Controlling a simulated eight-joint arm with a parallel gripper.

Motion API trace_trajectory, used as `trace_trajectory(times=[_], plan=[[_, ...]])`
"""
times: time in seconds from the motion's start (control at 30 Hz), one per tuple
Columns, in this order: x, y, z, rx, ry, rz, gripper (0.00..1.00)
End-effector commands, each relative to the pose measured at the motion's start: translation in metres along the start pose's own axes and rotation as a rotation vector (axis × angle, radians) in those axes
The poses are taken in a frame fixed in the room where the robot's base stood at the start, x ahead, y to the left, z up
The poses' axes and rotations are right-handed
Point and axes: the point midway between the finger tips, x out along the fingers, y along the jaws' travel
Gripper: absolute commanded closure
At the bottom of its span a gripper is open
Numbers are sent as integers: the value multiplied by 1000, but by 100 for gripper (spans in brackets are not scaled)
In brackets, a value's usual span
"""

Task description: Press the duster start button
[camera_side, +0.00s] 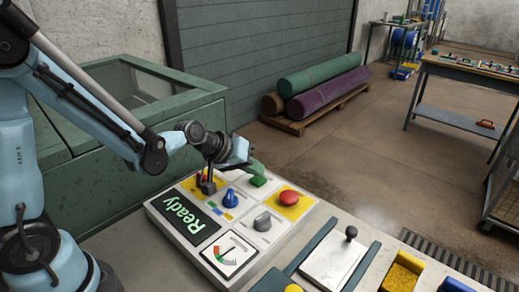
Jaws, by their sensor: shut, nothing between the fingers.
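The white control panel (160,208) lies on the bench with a green "Ready" display (182,217). A green button (258,181) sits near its back edge; I can read no label that names it the duster start button. A red mushroom button (289,198) on a yellow square is to its right. My gripper (257,167) is shut and empty, with its tip just above and behind the green button. Whether it touches the button cannot be told from this side view. The wrist and blue gripper body hide part of the panel's back edge.
The panel also carries a blue knob (230,199), a grey knob (263,222), a dark switch (208,186) and a dial gauge (230,256). A plate with a black-knobbed lever (351,234) and a yellow sponge bin (402,275) stand at right. A green cabinet (140,165) is behind.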

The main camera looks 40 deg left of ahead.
Motion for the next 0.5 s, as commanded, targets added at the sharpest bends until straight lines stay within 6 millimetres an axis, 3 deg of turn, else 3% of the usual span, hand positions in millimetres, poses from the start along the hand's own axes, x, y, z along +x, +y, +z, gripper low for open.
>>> trace_trajectory(times=[0.5], plan=[[3,-2,2,0,0,0,100]])
